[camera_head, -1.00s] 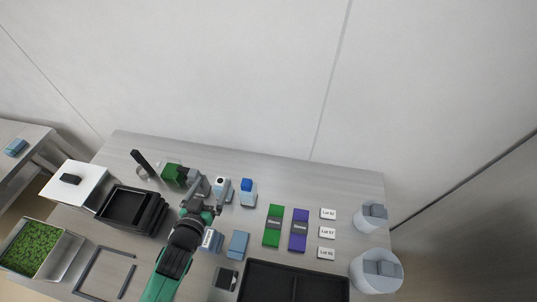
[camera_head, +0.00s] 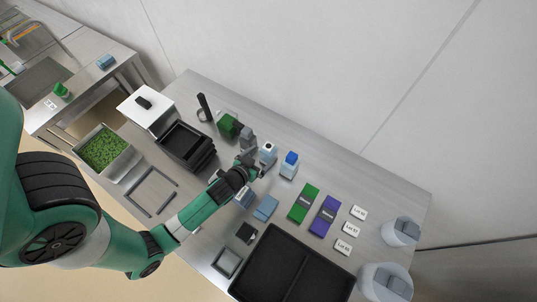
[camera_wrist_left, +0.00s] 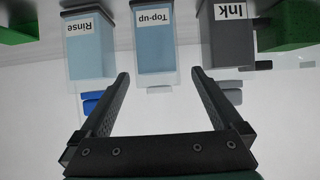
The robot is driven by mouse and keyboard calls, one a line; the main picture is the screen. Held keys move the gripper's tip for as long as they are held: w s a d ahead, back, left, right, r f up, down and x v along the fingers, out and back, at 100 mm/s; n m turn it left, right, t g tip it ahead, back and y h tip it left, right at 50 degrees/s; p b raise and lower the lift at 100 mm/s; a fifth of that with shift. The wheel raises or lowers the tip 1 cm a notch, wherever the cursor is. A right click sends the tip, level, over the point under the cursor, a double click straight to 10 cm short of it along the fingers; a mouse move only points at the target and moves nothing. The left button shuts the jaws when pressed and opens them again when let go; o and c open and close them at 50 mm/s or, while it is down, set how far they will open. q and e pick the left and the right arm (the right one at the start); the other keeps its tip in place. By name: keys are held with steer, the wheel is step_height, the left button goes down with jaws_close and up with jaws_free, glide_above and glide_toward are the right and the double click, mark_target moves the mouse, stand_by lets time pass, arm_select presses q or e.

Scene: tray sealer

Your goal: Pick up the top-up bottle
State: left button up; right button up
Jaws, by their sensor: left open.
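The top-up bottle (camera_head: 268,155) is a pale blue clear-sided bottle with a light cap, standing upright on the bench between two others. In the left wrist view, which looks inverted, its label reads "Top-up" (camera_wrist_left: 153,45). My left gripper (camera_head: 254,166) is just in front of it, open and empty. In the wrist view the fingertips (camera_wrist_left: 160,73) lie either side of its line, apart from it. The rinse bottle (camera_head: 289,166), with a blue cap, stands to its right, and the grey ink bottle (camera_head: 248,137) to its left. My right gripper is not in view.
A green block (camera_head: 228,125) stands left of the ink bottle. A black tray stack (camera_head: 187,148) is farther left. A blue block (camera_head: 265,208) lies near my left forearm. Green and purple packs (camera_head: 303,204) lie right. A large black tray (camera_head: 290,265) fills the front.

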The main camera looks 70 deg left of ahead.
mark_target(268, 150)
arm_select(q)
steer(key=b+x, duration=0.1)
steer(key=x, duration=0.3)
steer(key=shift+w+a, duration=0.15)
steer(key=shift+w, duration=0.25)
